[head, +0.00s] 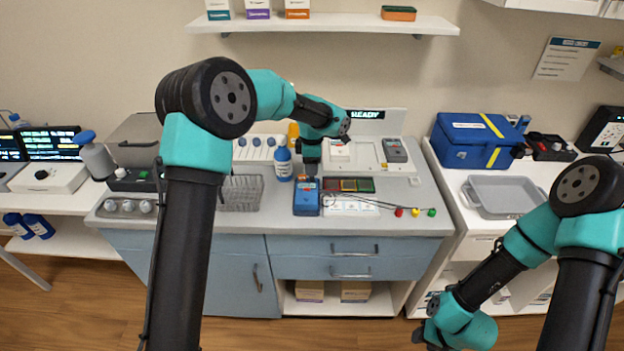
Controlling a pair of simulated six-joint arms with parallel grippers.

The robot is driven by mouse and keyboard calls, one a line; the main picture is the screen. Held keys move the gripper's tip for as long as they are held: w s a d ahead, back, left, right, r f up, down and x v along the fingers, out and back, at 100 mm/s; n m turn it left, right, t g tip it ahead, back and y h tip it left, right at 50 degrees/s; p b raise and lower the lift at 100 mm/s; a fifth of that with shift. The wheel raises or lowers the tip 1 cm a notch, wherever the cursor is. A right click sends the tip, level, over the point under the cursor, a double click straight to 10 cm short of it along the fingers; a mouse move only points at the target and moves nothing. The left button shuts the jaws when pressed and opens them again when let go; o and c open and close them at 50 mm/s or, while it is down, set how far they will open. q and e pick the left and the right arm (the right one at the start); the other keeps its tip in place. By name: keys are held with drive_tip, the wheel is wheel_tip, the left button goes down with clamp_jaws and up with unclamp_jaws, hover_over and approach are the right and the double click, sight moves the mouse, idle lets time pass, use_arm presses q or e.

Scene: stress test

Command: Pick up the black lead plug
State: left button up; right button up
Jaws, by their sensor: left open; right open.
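My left gripper (311,170) points down over the counter, just above the top end of a blue handheld device (306,199). Its fingers are small and dark here; it is open, and I see nothing held in it. Thin dark leads (355,199) run right across a white labelled card (350,208) to red (399,212), yellow (415,212) and green (432,212) ends. I cannot make out a black lead plug; it may be hidden by the gripper or too small to tell. My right arm hangs low at the bottom right; its fingers are outside the picture.
A dark panel with coloured windows (348,185) lies right of the blue device. A wire rack (241,193) and a blue-labelled bottle (283,163) stand to the left. A white instrument (362,155) is behind. A grey tray (503,197) and a blue case (470,141) are at the right.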

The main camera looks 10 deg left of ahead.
sight(312, 179)
use_arm(q)
wheel_tip(312, 179, down, 5)
drive_tip(key=shift+w, duration=0.15)
idle(0.5)
clamp_jaws()
